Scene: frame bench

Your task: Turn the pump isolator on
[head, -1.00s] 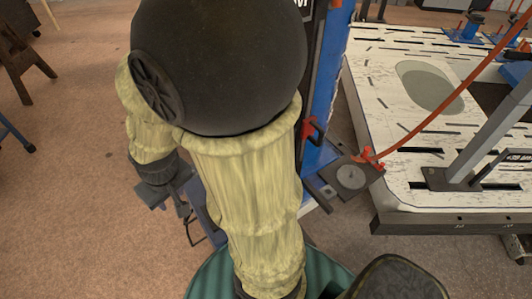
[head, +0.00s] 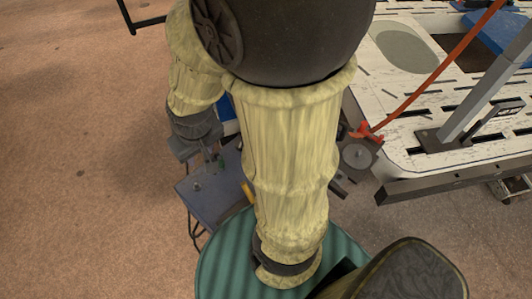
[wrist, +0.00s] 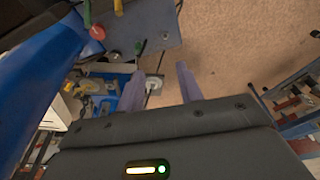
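In the head view my gripper (head: 208,155) hangs at the end of the yellow-sleeved arm, close above a grey-blue panel (head: 210,205) with small knobs on it. In the wrist view my gripper (wrist: 160,70) has its two fingers apart, with nothing between them. I cannot tell which of these is the pump isolator, and no label on the panel is readable. My arm hides part of the panel in the head view.
A blue post (wrist: 40,85) runs close along the left of the wrist view. A white slotted table (head: 410,115) with a dark front edge stands at the right, with a red hose (head: 440,80) over it. Brown floor (head: 90,180) is clear at the left.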

